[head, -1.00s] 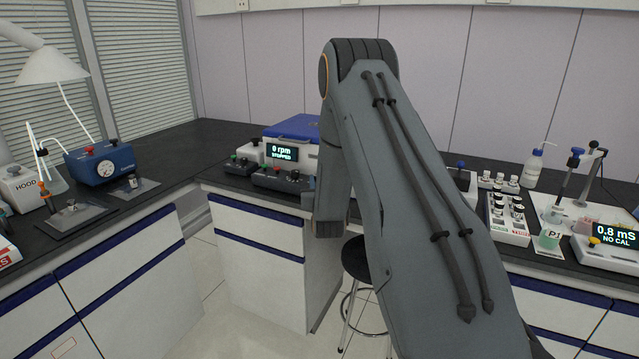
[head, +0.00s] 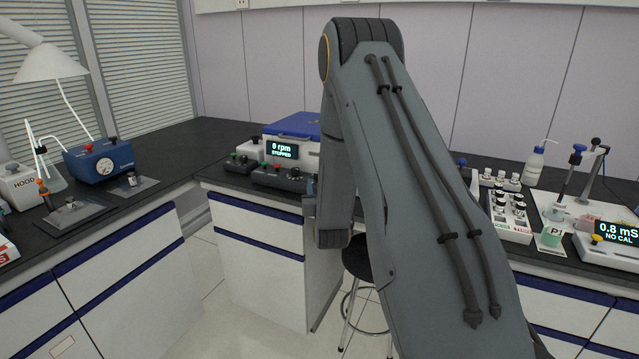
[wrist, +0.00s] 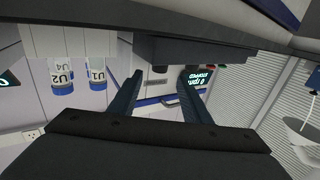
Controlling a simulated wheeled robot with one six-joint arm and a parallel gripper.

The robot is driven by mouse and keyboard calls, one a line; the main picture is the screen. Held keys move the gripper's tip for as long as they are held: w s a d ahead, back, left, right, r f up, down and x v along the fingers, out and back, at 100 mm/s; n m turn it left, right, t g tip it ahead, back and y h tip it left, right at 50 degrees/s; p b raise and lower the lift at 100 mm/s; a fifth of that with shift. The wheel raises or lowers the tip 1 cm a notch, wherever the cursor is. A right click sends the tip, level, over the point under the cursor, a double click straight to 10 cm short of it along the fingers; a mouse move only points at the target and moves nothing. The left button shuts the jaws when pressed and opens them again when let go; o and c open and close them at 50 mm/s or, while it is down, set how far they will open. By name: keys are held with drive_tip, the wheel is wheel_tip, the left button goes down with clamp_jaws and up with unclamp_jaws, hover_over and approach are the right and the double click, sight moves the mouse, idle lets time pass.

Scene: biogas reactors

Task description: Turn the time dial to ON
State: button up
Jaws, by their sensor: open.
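The control box (head: 277,180) with dark knobs stands at the front of the bench, before the blue-lidded machine (head: 291,130). The machine's display (head: 282,149) reads "0 rpm STOPPED". I cannot read labels on the knobs, so I cannot tell which one is the time dial. In the wrist view my gripper (wrist: 162,76) is open and empty, its fingers apart. The display (wrist: 201,77) appears there upside down beyond the right finger. In the head view the gripper is mostly hidden by my arm, just right of and below the control box.
At the right are a vial rack (head: 510,222) and a conductivity meter (head: 610,238). A black stool (head: 362,262) stands below. Labelled tubes (wrist: 62,76) show in the wrist view.

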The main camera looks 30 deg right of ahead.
drive_tip(key=shift+v, duration=1.25)
drive_tip(key=s+a+f+n+g+y, duration=0.25)
drive_tip(key=s+a+g+y, duration=0.4)
drive_tip(key=s+a, duration=0.65)
drive_tip(key=s+a+n+g, duration=0.1)
drive_tip(key=s+a+g, duration=0.3)
drive_tip(key=s, duration=0.7)
drive_tip(key=s+a+r+g, duration=0.1)
drive_tip(key=s+a+g, duration=0.3)
drive_tip(key=s, duration=0.8)
drive_tip(key=shift+s+r+n+g, duration=0.2)
drive_tip(key=shift+r+n+g, duration=0.15)
drive_tip(key=shift+g, duration=0.6)
